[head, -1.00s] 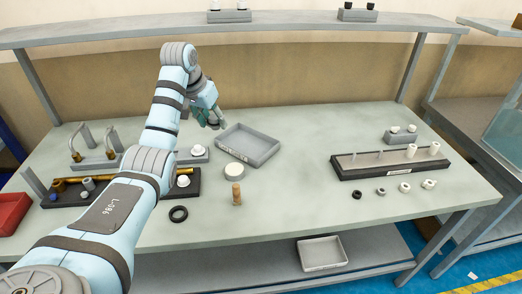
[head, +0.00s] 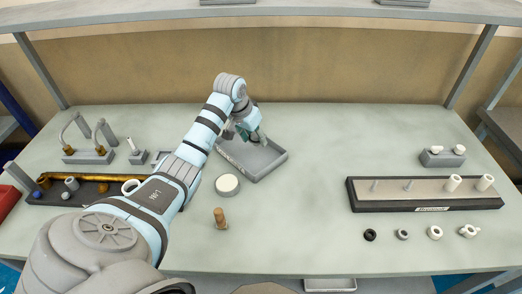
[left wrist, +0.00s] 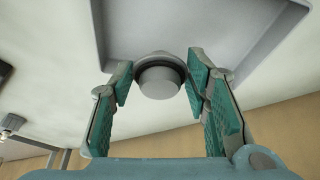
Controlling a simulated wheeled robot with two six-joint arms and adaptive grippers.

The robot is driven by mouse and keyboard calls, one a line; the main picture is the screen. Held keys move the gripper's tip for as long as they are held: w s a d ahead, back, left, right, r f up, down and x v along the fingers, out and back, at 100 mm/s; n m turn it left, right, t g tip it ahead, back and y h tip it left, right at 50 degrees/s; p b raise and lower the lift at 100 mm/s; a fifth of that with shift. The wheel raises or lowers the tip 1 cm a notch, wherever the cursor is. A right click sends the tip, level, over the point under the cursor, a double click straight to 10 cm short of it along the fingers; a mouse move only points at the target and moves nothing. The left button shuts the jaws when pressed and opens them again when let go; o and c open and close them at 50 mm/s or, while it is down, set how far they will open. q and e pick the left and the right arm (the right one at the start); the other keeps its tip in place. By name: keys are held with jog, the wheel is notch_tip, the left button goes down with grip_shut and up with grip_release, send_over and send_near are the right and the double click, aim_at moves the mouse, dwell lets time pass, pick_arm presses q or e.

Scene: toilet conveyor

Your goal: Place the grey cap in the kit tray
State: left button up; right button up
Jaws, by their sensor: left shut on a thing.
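The grey kit tray (head: 265,172) lies on the worktable behind the white disc. My left gripper (head: 252,137) is over the tray's far part. In the left wrist view my left gripper (left wrist: 160,82) is shut on the grey cap (left wrist: 160,80), a short round piece with a wider dark rim behind it. The tray floor (left wrist: 205,25) shows behind the cap there. The gap between cap and tray floor cannot be judged. The cap is hard to make out in the head view. My right gripper is not in view.
A white disc (head: 227,185) and a wooden peg (head: 220,218) stand in front of the tray. A black-based peg board (head: 425,206) with small rings before it is at right. Metal hooks (head: 88,140) stand at left. The table centre-right is clear.

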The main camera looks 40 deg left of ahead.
aim_at(259, 156)
pick_arm(q)
jog(key=s+f, duration=0.2)
jog(key=s, duration=0.1)
jog(key=shift+f+t+b, duration=0.2)
jog(key=shift+t+b, duration=0.1)
jog(key=shift+t, duration=0.1)
jog(key=x, duration=0.3)
jog(key=shift+w+d+f, duration=0.2)
jog(key=shift+w+f, duration=0.05)
jog(key=shift+w, duration=0.1)
jog(key=o, duration=0.5)
jog(key=shift+w+f, duration=0.4)
jog(key=shift+w, duration=0.2)
jog(key=shift+c, duration=0.2)
jog(key=shift+o, duration=1.4)
jog(key=shift+s+r, duration=0.1)
jog(key=shift+s, duration=0.1)
jog(key=shift+o, duration=0.8)
jog(key=shift+s+a+r, duration=0.1)
jog(key=shift+s+r, duration=0.05)
jog(key=shift+s, duration=0.1)
jog(key=shift+s+r, duration=0.1)
jog(key=shift+s, duration=0.05)
jog(key=shift+r, duration=0.15)
jog(key=p+v, duration=0.2)
jog(key=v, duration=0.9)
jog(key=shift+r, duration=0.3)
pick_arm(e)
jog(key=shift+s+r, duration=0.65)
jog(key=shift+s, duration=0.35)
